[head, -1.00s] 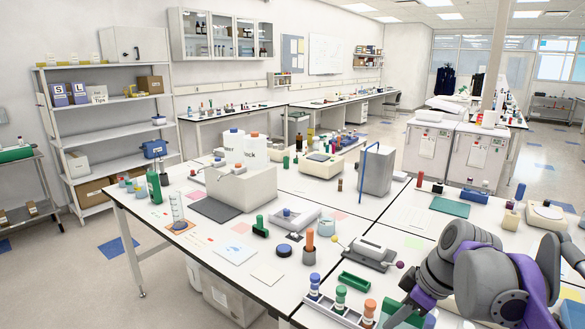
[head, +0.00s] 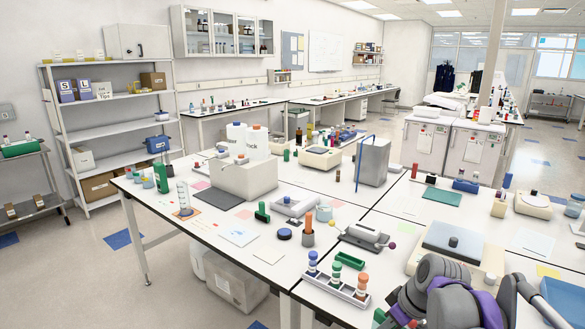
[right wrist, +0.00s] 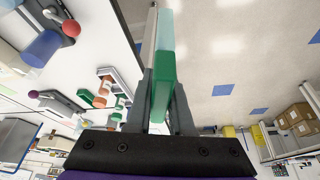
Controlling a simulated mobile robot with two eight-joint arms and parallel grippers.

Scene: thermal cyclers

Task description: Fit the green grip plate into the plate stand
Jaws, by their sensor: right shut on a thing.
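The green grip plate (right wrist: 162,85) is seen nearly edge-on in the right wrist view, with a paler green part at its far end. My right gripper (right wrist: 158,100) is shut on it, one dark finger on each side. In the head view my right arm comes in at the lower right and hides most of the gripper. Only a small green piece (head: 379,316), likely the plate, shows beside it at the bottom edge. I cannot tell for sure which thing is the plate stand. My left gripper is not in view.
A tube rack (head: 336,286) with blue, green and orange caps stands just left of my right arm. Behind it are a green tray (head: 349,260) and a grey device (head: 366,236). A cream machine (head: 413,262) with a dark top stands beyond the arm.

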